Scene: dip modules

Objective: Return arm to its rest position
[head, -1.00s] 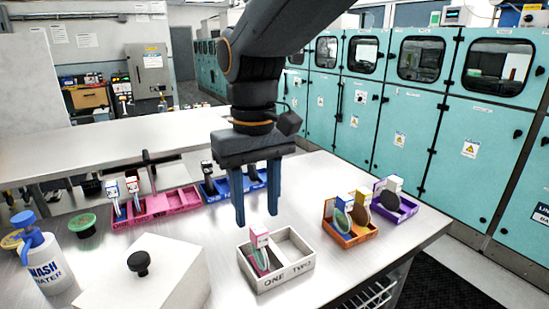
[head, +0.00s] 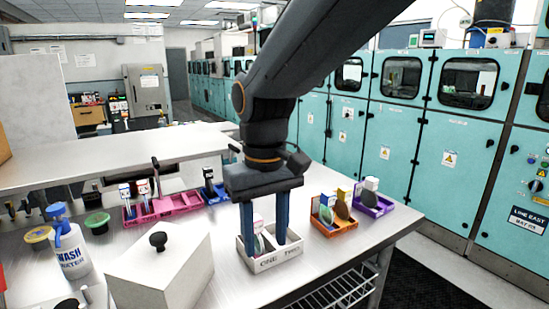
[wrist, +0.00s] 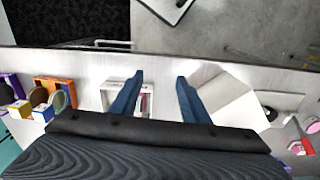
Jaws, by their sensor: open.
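My gripper (head: 265,249) points down with its two blue fingers apart. In the head view it overlaps the white two-slot tray (head: 290,254), marked ONE and TWO. A module with a pink top (head: 258,224) and a greenish disc stands in the tray's left slot, partly hidden by a finger.
An orange tray (head: 337,226) and a purple tray (head: 377,205) hold modules at right. Pink (head: 163,208) and blue (head: 214,193) racks stand behind. A white knobbed box (head: 160,272) and a wash bottle (head: 70,249) are at left. Teal cabinets (head: 395,140) line the right.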

